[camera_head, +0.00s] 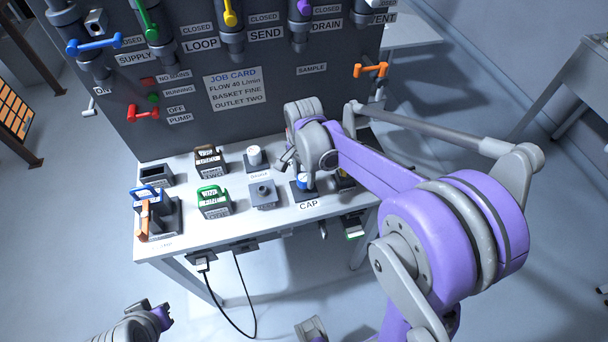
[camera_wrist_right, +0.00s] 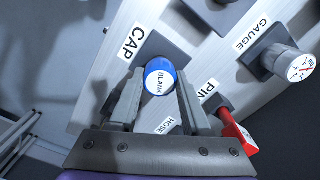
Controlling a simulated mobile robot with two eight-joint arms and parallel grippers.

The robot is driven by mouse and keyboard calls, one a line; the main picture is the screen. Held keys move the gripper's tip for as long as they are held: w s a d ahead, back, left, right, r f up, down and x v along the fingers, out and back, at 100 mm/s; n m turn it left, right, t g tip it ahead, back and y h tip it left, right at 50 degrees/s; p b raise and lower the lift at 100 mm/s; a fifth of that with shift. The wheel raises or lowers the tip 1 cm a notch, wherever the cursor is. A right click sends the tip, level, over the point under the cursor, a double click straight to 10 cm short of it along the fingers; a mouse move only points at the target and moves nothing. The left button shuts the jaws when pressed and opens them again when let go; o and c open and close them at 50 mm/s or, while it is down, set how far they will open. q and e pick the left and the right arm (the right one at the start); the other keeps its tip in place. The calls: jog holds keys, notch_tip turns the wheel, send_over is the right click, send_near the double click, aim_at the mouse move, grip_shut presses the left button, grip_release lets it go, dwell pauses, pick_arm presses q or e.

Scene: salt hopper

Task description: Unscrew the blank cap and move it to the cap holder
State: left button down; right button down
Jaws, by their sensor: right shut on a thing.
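The blank cap, blue with a white top reading BLANK (camera_wrist_right: 159,76), is between the two fingers of my right gripper (camera_wrist_right: 157,88), which is shut on it. The dark block of the cap holder (camera_wrist_right: 172,49) is right behind the cap, beside the CAP label (camera_wrist_right: 131,42). I cannot tell whether the cap touches the block or sits in it. In the head view the blue cap (camera_head: 302,183) shows at the dark holder (camera_head: 301,195), partly hidden by my right arm. My left gripper (camera_head: 163,316) is low at the left, away from the table; its jaws are unclear.
A grey block with a round port (camera_head: 263,192) stands left of the holder. A gauge (camera_wrist_right: 298,67) and a red-handled part (camera_wrist_right: 237,135) are near my right gripper. Green (camera_head: 213,203) and brown-handled (camera_head: 208,161) items stand further left on the white table (camera_head: 230,228).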

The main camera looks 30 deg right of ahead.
aim_at(304, 177)
jog(key=shift+f+b, duration=1.05)
jog(key=shift+f, duration=0.4)
grip_release()
dwell(0.4)
jog(key=shift+r, duration=0.15)
jog(key=shift+r+p, duration=1.9)
jog(key=shift+r, duration=1)
notch_tip(304, 177, up, 11)
jog(key=shift+p, duration=0.4)
jog(key=shift+f, duration=0.15)
